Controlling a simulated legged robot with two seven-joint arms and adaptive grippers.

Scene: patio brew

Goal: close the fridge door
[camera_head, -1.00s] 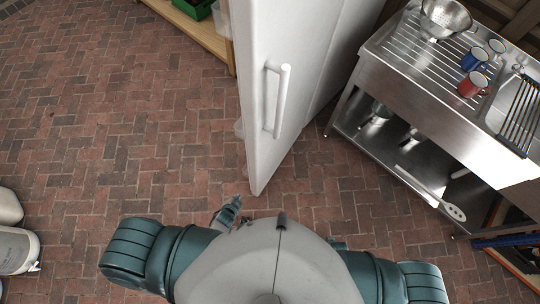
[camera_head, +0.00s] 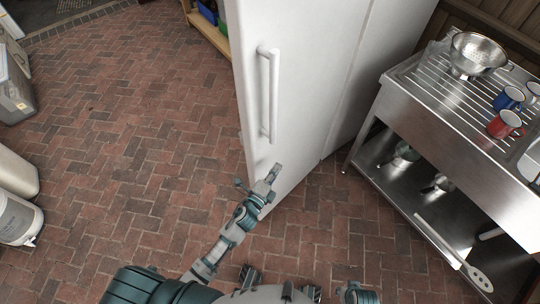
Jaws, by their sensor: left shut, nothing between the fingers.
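The white fridge door (camera_head: 315,75) stands open, swung out from the white fridge body (camera_head: 385,70). Its outer face and long white vertical handle (camera_head: 268,95) are toward me, and its free edge is at the left. The inside of the fridge is hidden behind the door. My left gripper (camera_head: 262,183) is shut and empty, in front of the lower part of the door, below the handle. I cannot tell if it touches the door. A small teal part of my right arm shows at the bottom edge; its fingers cannot be made out.
A steel sink stand (camera_head: 410,112) with a colander (camera_head: 478,52), a blue mug (camera_head: 508,97) and a red mug (camera_head: 504,124) is right of the fridge. A wooden shelf (camera_head: 208,32) is behind the door. Pale containers (camera_head: 17,218) stand at far left. The brick floor (camera_head: 120,130) between is clear.

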